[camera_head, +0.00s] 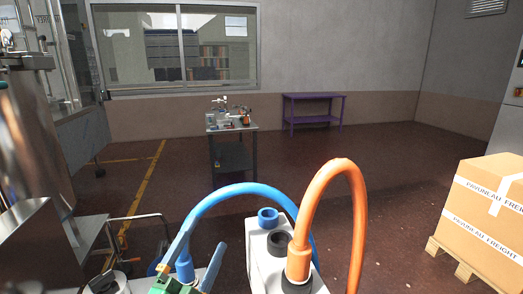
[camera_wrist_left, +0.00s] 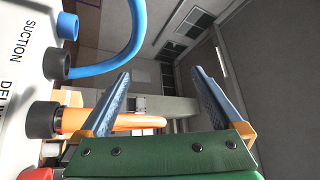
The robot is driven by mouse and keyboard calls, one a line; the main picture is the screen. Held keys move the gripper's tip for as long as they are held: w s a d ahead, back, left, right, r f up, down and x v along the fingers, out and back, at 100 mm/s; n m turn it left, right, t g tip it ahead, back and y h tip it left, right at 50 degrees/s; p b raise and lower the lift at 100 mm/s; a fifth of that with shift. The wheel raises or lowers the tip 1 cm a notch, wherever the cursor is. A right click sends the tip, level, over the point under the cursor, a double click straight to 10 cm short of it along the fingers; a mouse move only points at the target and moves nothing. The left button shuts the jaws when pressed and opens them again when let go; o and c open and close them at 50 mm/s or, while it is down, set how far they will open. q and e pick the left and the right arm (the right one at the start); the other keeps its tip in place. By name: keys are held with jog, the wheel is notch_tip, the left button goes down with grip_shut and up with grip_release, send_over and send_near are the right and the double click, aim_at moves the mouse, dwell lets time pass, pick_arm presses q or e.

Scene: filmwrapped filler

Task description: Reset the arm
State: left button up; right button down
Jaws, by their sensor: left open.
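My left gripper (camera_head: 204,238) is low in the head view, with a green body and two blue fingers. It is beside the white pump-like unit (camera_head: 262,262). In the left wrist view the two fingers (camera_wrist_left: 161,76) stand wide apart with nothing held between them. A blue hose (camera_head: 240,188) arches over from the unit's left side. An orange hose (camera_head: 335,168) arches from a black collar on the unit. In the wrist view the orange hose (camera_wrist_left: 110,123) passes close to one finger; I cannot tell whether they touch. My right gripper is not in view.
A cardboard box (camera_head: 480,225) sits on a wooden pallet (camera_head: 450,262) at right. A small metal table (camera_head: 232,150) with items stands ahead, and a purple bench (camera_head: 313,106) is by the back wall. Steel equipment (camera_head: 30,150) fills the left. The middle floor is clear.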

pick_arm(q)
jog(key=s+a+f+n+g+y, duration=0.3)
jog(key=f+n, duration=0.1)
jog(key=f, duration=0.2)
jog(key=s+a+f+n+g+y, duration=0.2)
jog(key=a+f+n+g+y, duration=0.15)
jog(key=f, duration=0.35)
jog(key=s+a+f+n+g+y, duration=0.2)
jog(key=s+f+n+g, duration=0.1)
jog(key=f+n, duration=0.25)
jog(key=s+d+f+n+g+h, duration=0.1)
jog(key=s+d+f+g+h, duration=0.15)
jog(key=s+f+g, duration=0.85)
jog(key=s+f+t, duration=0.1)
jog(key=s+f, duration=0.3)
jog(key=f, duration=0.5)
jog(key=s+f+t, duration=0.1)
jog(key=s+f, duration=0.3)
jog(key=f, duration=0.4)
jog(key=s+a+f+g, duration=0.1)
jog(key=s+a+f, duration=0.1)
jog(key=s+f, duration=0.7)
jog(key=shift+s+f+y, duration=0.15)
jog(key=shift+s+y, duration=0.25)
jog(key=shift+s, duration=0.7)
jog(key=shift+s, duration=0.1)
